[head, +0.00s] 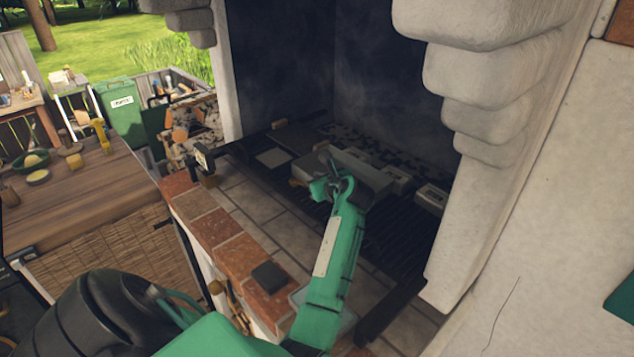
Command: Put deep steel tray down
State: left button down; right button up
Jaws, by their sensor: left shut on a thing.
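My left arm reaches into the stone fireplace, and its gripper (330,184) is shut at the near-left end of a grey steel tray (366,172), which I take to be the deep steel tray. The tray is over the dark grill grate (392,236). Whether it touches the grate cannot be told, as my gripper and forearm cover its near side. My right gripper is not in view.
Other grey boxes or trays (430,197) and a flat light plate (272,157) lie on the grate. A brick ledge (222,237) with a small dark block (269,276) runs along the front. Stone pillars flank the opening. A wooden counter (85,195) stands left.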

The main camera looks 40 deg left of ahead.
pick_arm(q)
jog(key=shift+f, duration=0.85)
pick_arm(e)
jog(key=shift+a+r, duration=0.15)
pick_arm(q)
jog(key=c, duration=1.5)
grip_release()
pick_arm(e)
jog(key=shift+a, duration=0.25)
